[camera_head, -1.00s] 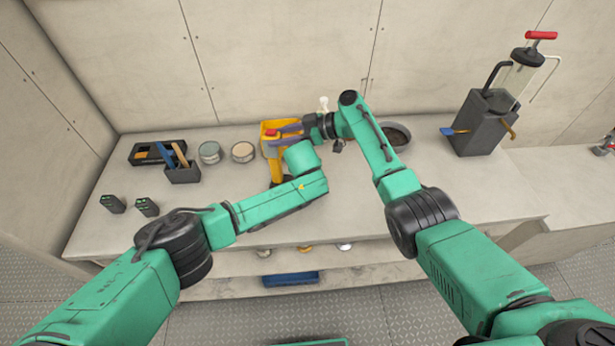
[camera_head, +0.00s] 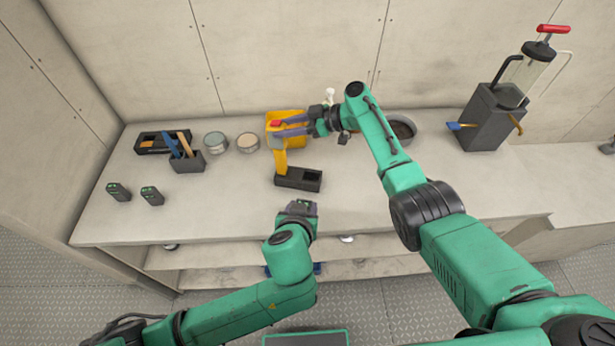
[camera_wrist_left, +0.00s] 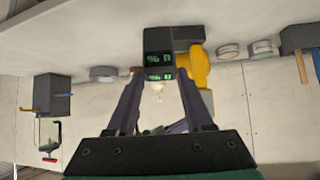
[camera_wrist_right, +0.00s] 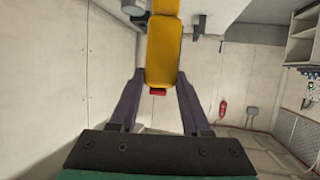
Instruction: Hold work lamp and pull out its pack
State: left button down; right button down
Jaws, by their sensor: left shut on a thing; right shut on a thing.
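The work lamp (camera_head: 281,160) has a yellow body, a red button and a black foot (camera_head: 298,180) with an open slot. It stands upright on the bench. My right gripper (camera_head: 288,127) is shut on its yellow upper part; the right wrist view shows the yellow body (camera_wrist_right: 163,52) between the fingers. My left gripper (camera_head: 301,207) is near the bench's front edge, apart from the lamp. It is shut on a dark pack with green markings (camera_wrist_left: 160,60), seen between the fingertips in the left wrist view. The head view shows little of this pack.
Two dark packs with green lights (camera_head: 118,192) (camera_head: 152,195) stand on the bench (camera_head: 220,215) at left. A tool holder (camera_head: 187,164), a black tray (camera_head: 150,143) and two tins (camera_head: 215,142) (camera_head: 247,142) are behind. A round dish (camera_head: 402,130) and a grey pump unit (camera_head: 485,118) stand at right.

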jog(key=shift+s, duration=0.1)
pick_arm(q)
jog(key=s+a+r+g, duration=0.1)
jog(key=s+r+g, duration=0.1)
jog(key=s, duration=0.5)
jog(key=shift+g+y, duration=0.4)
jog(key=shift+g, duration=0.3)
pick_arm(e)
jog(key=shift+c, duration=1.4)
grip_release()
pick_arm(q)
jog(key=shift+a, duration=0.15)
pick_arm(e)
jog(key=v, duration=1.2)
jog(key=shift+f, duration=0.1)
